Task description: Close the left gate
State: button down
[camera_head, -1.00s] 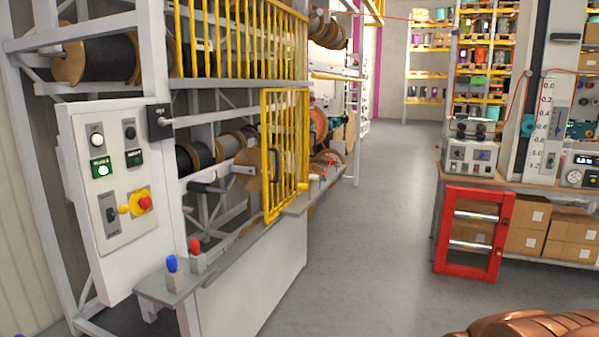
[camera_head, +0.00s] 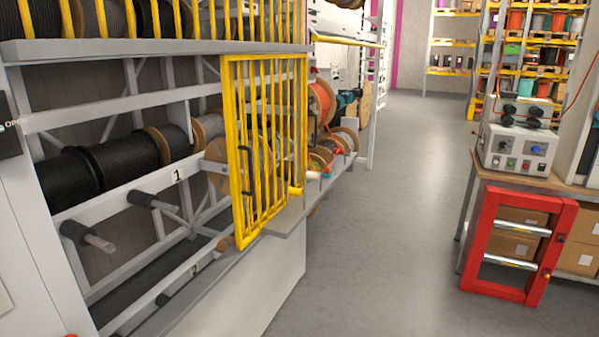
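A yellow barred gate (camera_head: 268,145) stands in the middle of the view, in front of the reel rack. It is swung outward at an angle to the rack's front, so the rack's lower bay on its left is open. A dark handle (camera_head: 245,161) shows on its left part. Its lower edge is beside a grey ledge (camera_head: 292,216). My gripper is not in view.
Black cable reels (camera_head: 128,155) sit in the open bay, with bar ends (camera_head: 90,237) sticking out below. The grey floor (camera_head: 390,200) between is clear.

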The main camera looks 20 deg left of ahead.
aim_at(241, 245)
jog(key=u, duration=0.3)
jog(key=i, duration=1.3)
jog(key=u, duration=1.6)
jog(key=i, duration=0.7)
jog(key=u, duration=0.55)
